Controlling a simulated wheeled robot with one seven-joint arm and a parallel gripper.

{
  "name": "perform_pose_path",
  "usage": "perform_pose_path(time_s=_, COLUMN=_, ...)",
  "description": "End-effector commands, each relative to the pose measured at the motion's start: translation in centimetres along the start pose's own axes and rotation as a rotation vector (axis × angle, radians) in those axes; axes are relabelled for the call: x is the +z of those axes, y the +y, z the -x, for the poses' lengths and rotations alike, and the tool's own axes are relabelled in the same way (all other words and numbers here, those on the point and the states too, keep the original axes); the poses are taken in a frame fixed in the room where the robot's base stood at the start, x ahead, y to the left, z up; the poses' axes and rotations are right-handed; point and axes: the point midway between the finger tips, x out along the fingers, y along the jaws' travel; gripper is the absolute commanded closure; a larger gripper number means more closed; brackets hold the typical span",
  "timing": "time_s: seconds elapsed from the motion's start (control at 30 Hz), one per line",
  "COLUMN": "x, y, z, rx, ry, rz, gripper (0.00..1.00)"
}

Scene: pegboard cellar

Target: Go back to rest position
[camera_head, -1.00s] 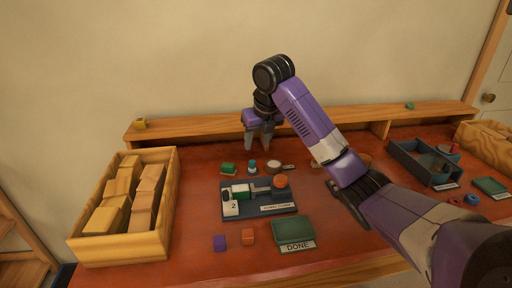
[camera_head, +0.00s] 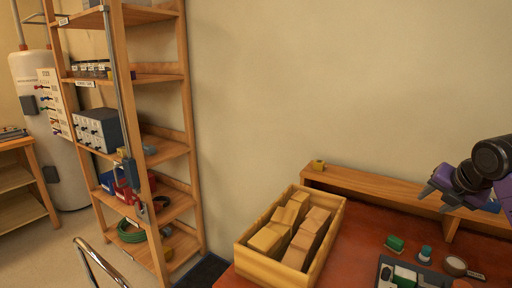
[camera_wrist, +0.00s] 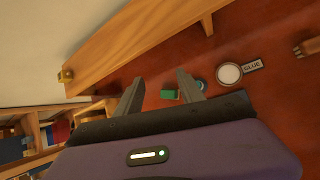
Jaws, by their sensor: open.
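My gripper (camera_wrist: 158,92) is open and empty in the wrist view, with its two grey fingers apart above the red-brown bench. In the head view my gripper (camera_head: 436,196) is at the right edge, raised in front of the low wooden ledge. A small green block (camera_head: 395,243) lies on the bench below it; it also shows between the fingertips in the wrist view (camera_wrist: 168,94), clear of them. A blue-green piece (camera_head: 425,253) stands beside it. The rest of my arm is cut off by the right edge of the head view.
A wooden box (camera_head: 333,222) of wood blocks stands at the bench's left end. A dark tray (camera_head: 383,272) is partly in view. The ledge (camera_head: 380,187) runs along the wall, with a small yellow piece (camera_head: 318,165) on it. A tall wooden shelf (camera_head: 190,130) stands at left.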

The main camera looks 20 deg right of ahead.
Motion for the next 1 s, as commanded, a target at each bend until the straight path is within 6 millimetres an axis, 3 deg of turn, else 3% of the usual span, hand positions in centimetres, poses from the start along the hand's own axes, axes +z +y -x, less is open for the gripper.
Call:
perform_pose_path(time_s=0.07, x=1.5, y=2.0, z=0.4, rx=0.121, ry=-0.090, rz=-0.201, gripper=0.55)
perform_pose_path(time_s=0.17, x=1.4, y=5.2, z=0.5, rx=0.310, ry=-0.141, rz=-0.467, gripper=0.55)
perform_pose_path(time_s=0.3, x=-0.9, y=9.2, z=0.9, rx=0.581, ry=-0.117, rz=-0.837, gripper=0.55)
perform_pose_path(time_s=0.47, x=-4.8, y=11.7, z=1.8, rx=0.821, ry=-0.018, rz=-1.185, gripper=0.55)
perform_pose_path(time_s=0.73, x=-13.1, y=11.9, z=3.7, rx=1.086, ry=0.203, rz=-1.652, gripper=0.55)
perform_pose_path(time_s=1.0, x=-22.4, y=8.9, z=6.3, rx=1.216, ry=0.415, rz=-1.990, gripper=0.55)
